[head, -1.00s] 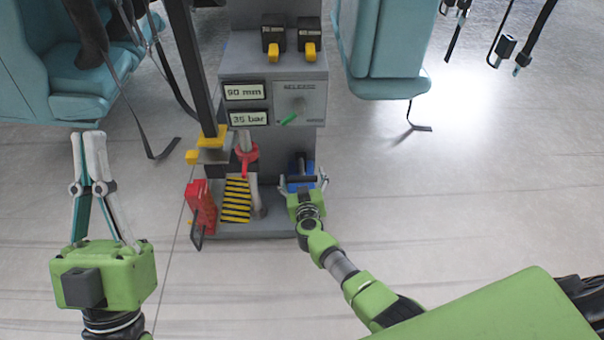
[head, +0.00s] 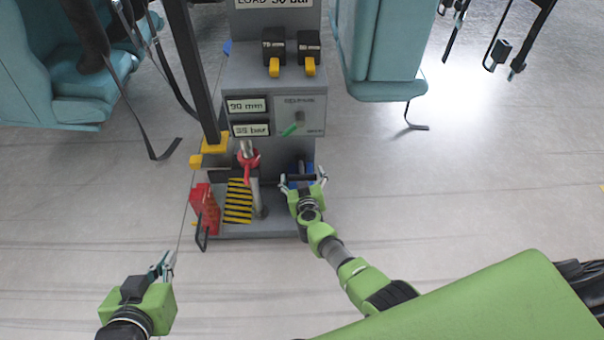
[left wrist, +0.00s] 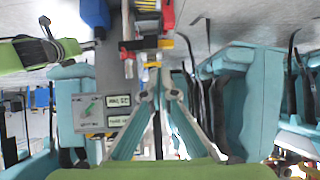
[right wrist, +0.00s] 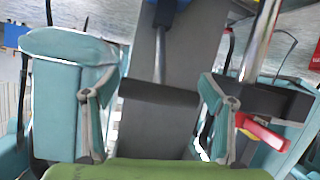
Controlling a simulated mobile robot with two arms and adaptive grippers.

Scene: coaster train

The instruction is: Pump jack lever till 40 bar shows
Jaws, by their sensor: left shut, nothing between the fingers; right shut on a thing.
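The jack lever's black crossbar handle (head: 300,177) stands over the blue pump (head: 309,168) at the foot of the grey console. My right gripper (head: 306,182) is shut on this handle; the right wrist view shows the bar (right wrist: 158,93) between the fingers. On the console, the upper display (head: 247,106) reads about 90 mm. The lower display (head: 251,129) shows a bar value in the thirties; its last digit is blurred. My left gripper (head: 164,264) is shut and empty, low at the left, apart from the console.
A release panel (head: 312,104) with a green lever (head: 292,129) is beside the displays. A red block (head: 206,207), a red collar (head: 249,161) and a striped plate (head: 238,202) are at the base. Teal seats (head: 388,55) flank the console. The floor in front is clear.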

